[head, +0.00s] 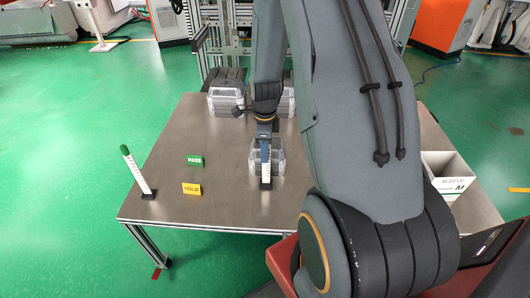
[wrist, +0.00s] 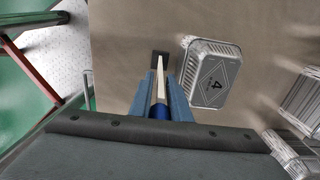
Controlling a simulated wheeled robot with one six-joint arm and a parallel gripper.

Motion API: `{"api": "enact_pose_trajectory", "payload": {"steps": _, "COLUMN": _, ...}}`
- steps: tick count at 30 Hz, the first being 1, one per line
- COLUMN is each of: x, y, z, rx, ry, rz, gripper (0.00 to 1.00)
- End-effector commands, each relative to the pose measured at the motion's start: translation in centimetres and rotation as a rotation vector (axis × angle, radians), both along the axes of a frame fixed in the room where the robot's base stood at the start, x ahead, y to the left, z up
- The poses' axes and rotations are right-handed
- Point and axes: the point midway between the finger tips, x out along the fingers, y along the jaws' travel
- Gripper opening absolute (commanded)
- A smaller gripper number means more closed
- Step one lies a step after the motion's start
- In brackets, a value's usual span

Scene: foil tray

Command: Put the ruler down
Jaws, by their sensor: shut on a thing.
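A white ruler (head: 266,170) with dark marks and a blue top end stands about upright on a small black base in the head view. My gripper (head: 265,146) is above it, shut on its upper part. In the wrist view the ruler (wrist: 161,82) runs between the blue fingers of my gripper (wrist: 160,92), its black foot (wrist: 159,58) beyond. I cannot tell whether the foot touches the table. A foil tray (wrist: 212,73) with a lid marked 4 is right beside the ruler. In the head view the foil tray (head: 280,158) is partly hidden behind my gripper and the ruler.
A second white ruler (head: 139,172) with a green top stands at the table's left edge. A green PASS sign (head: 195,161) and a yellow HOLD sign (head: 192,189) stand nearby. Foil stacks (head: 226,98) are at the back, a white SLEEVE box (head: 448,168) at right.

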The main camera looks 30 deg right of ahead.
Motion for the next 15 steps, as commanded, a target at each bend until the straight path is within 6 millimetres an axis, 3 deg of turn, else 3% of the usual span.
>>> {"api": "enact_pose_trajectory", "payload": {"steps": 13, "x": 0.06, "y": -0.02, "z": -0.63, "rx": -0.001, "ry": -0.001, "rz": 0.0, "gripper": 0.0}}
{"api": "enact_pose_trajectory", "payload": {"steps": 14, "x": 0.04, "y": -0.01, "z": -0.58, "rx": -0.001, "ry": -0.001, "rz": 0.0, "gripper": 0.21}}
{"api": "enact_pose_trajectory", "payload": {"steps": 15, "x": 0.03, "y": -0.01, "z": -0.56, "rx": -0.001, "ry": -0.001, "rz": 0.0, "gripper": 0.28}}
